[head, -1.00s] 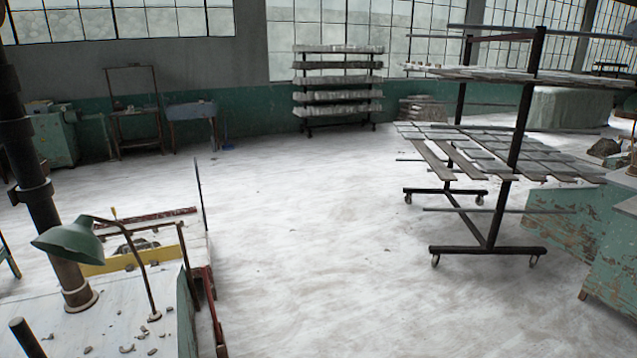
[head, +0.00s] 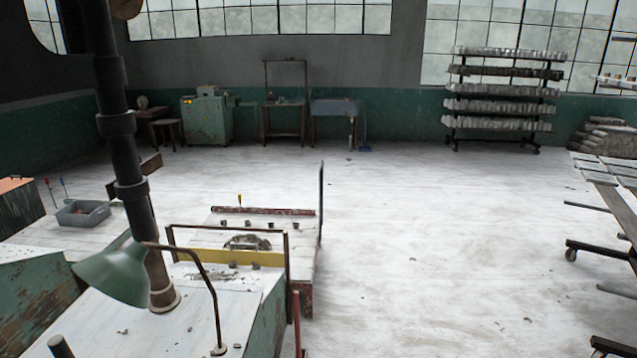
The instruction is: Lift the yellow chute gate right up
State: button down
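The yellow chute gate (head: 222,257) is a flat yellow board low at the lower left of centre in the head view. It stands across the far end of the pale bench top, inside a thin dark upright frame (head: 227,228). My gripper is not in view.
A green desk lamp (head: 118,274) and a thick dark pipe (head: 128,188) stand near the gate. A grey bin (head: 83,213) sits on the left. A rack (head: 500,100) stands at the back right. The floor (head: 420,240) right of the bench is open.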

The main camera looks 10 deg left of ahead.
aim_at(206, 256)
jog(key=i+z, duration=0.15)
jog(key=i, duration=0.75)
jog(key=i+j+z, duration=0.15)
jog(key=i, duration=0.8)
jog(key=i+u, duration=0.4)
jog(key=i+l+u, duration=0.15)
jog(key=i+u, duration=0.4)
jog(key=u, duration=0.3)
jog(key=i+u, duration=0.15)
jog(key=u, duration=0.3)
jog(key=i+u, duration=0.15)
jog(key=u, duration=0.3)
jog(key=i+l+u, duration=0.1)
jog(key=u, duration=0.35)
jog(key=i+l+u, duration=0.1)
jog(key=l+u, duration=0.15)
jog(key=u, duration=0.15)
jog(key=i+l+u, duration=0.15)
jog(key=u, duration=0.2)
jog(key=i+l+u, duration=0.2)
jog(key=u, duration=0.15)
